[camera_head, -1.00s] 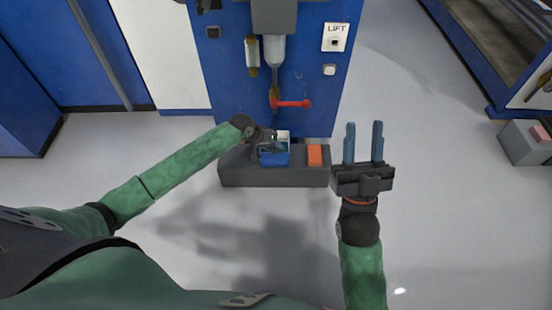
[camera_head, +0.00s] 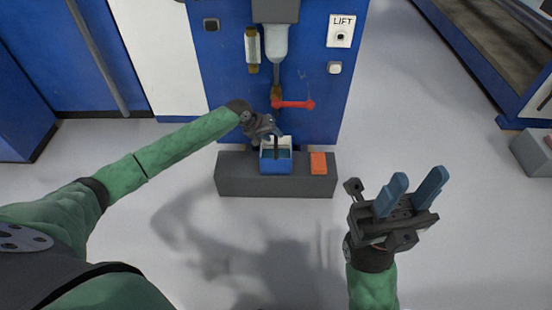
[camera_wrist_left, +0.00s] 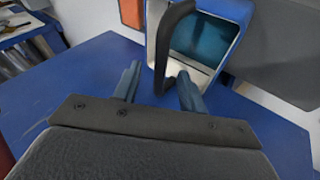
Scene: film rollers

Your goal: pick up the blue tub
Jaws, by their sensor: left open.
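The blue tub (camera_head: 276,167) has a pale rim and a dark handle, and sits on the grey ledge in front of the blue machine. It also shows at the top of the left wrist view (camera_wrist_left: 203,42), with its blue-green inside visible. My left gripper (camera_head: 273,132) is open just behind and above the tub's rim. In the left wrist view its two fingers (camera_wrist_left: 158,82) are apart, with the dark handle (camera_wrist_left: 165,50) running between them. I cannot tell whether a finger touches the handle. My right gripper (camera_head: 412,192) is open and empty, over the floor at the right.
An orange block (camera_head: 318,163) lies on the grey ledge (camera_head: 236,176), right of the tub. A red lever (camera_head: 294,104) and a nozzle (camera_head: 274,50) stick out of the machine above the tub. A grey box (camera_head: 535,152) stands far right. The floor in front is clear.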

